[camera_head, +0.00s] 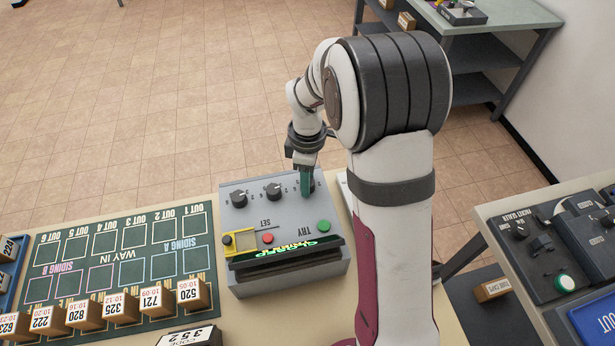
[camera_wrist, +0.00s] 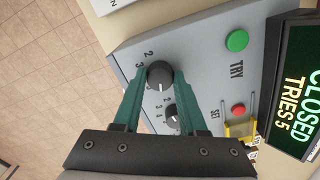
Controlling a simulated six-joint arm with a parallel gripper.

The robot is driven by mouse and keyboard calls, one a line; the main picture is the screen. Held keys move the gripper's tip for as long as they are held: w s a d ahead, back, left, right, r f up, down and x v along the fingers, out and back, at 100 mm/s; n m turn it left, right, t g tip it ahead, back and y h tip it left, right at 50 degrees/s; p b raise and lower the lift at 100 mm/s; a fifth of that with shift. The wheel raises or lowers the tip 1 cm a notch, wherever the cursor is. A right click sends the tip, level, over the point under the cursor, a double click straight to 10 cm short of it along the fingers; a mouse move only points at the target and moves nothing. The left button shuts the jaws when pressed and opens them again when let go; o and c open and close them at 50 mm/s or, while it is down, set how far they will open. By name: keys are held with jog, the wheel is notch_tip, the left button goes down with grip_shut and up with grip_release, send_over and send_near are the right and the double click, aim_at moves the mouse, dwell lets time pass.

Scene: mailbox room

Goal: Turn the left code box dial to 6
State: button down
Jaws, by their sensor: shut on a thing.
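The grey code box (camera_head: 290,270) sits on the table, its lettering upside down in the head view. It has a row of three black dials. My gripper (camera_head: 306,193) reaches down to the dial at the picture's right end, which is the box's left dial by its lettering. In the wrist view, the green fingers of my gripper (camera_wrist: 160,77) are shut on this round black dial (camera_wrist: 159,72), one on each side. Numerals 2 and 3 show beside it; the fingers hide others, and I cannot read its setting. The middle dial (camera_head: 273,191) and far dial (camera_head: 238,198) are free.
The box has a green TRY button (camera_head: 324,226), a red SET button (camera_head: 267,238) and a yellow-framed part (camera_head: 240,241). Its display (camera_wrist: 301,90) reads CLOSED, TRIES 5. A green siding board (camera_head: 125,262) with several numbered blocks lies to the left.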

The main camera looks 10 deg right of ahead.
dwell(0.4)
jog(key=shift+c, duration=2.3)
grip_release()
jog(key=shift+r, duration=0.1)
notch_tip(320, 180, up, 16)
jog(key=shift+f, duration=0.2)
jog(key=shift+s, duration=0.1)
